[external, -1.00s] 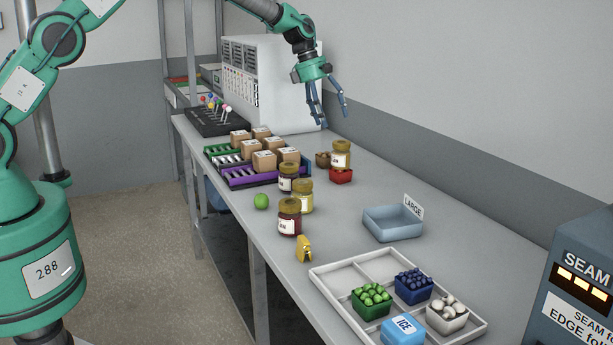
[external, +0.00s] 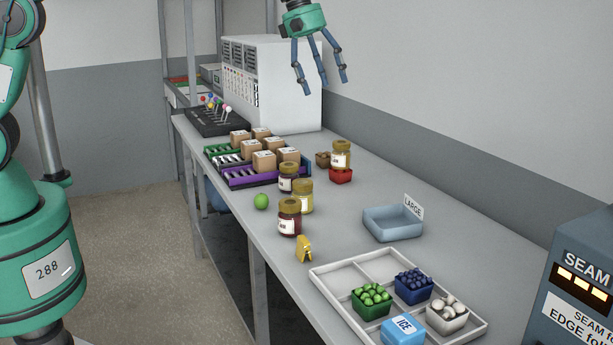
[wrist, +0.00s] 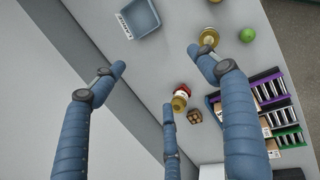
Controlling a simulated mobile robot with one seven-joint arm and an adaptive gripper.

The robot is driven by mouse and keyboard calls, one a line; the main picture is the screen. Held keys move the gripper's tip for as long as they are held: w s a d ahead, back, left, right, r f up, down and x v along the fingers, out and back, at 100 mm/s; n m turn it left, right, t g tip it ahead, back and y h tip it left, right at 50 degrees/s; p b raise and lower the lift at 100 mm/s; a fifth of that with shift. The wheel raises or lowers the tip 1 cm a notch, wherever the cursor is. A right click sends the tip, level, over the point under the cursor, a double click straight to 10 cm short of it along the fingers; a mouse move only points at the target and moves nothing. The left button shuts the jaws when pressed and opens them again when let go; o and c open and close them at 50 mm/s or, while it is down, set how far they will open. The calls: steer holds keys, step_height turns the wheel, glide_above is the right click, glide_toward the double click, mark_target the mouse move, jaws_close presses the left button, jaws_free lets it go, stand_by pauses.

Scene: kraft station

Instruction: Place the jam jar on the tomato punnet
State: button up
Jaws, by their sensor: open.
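A yellow jam jar (external: 341,158) with a gold lid stands upright on the red tomato punnet (external: 340,177), towards the back of the bench. In the wrist view, the jar (wrist: 179,103) and part of the red punnet (wrist: 184,89) show between the fingers, far below. My gripper (external: 325,85) is open and empty, high above the bench and clear of the jar. Its three fingers (wrist: 160,75) are spread wide in the wrist view.
A brown punnet (external: 323,159) sits beside the red one. Three other jars, one yellow (external: 302,197), stand left near a lime (external: 261,201). Boxes on coloured racks (external: 240,178) lie behind them. A blue bin (external: 393,228) and white tray (external: 338,284) lie right and front.

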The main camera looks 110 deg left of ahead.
steer(key=s+d+r+m, duration=0.3)
steer(key=d+r+m, duration=0.15)
steer(key=d, duration=0.65)
steer(key=s+d+r+m, duration=0.4)
steer(key=d+m, duration=0.1)
steer(key=d, duration=0.6)
steer(key=s+d+r+m, duration=0.3)
steer(key=d+r+m, duration=0.1)
steer(key=d, duration=0.7)
steer(key=s+d+f+m+t, duration=0.1)
steer(key=s+d+f+m, duration=0.1)
steer(key=s+d+m, duration=0.5)
steer(key=s+d+f+m, duration=0.2)
steer(key=s+d+m, duration=0.5)
steer(key=s+d, duration=0.4)
steer(key=s, duration=0.5)
steer(key=shift+f+t, duration=0.4)
steer(key=shift+d, duration=0.1)
steer(key=shift+f+b, duration=0.85)
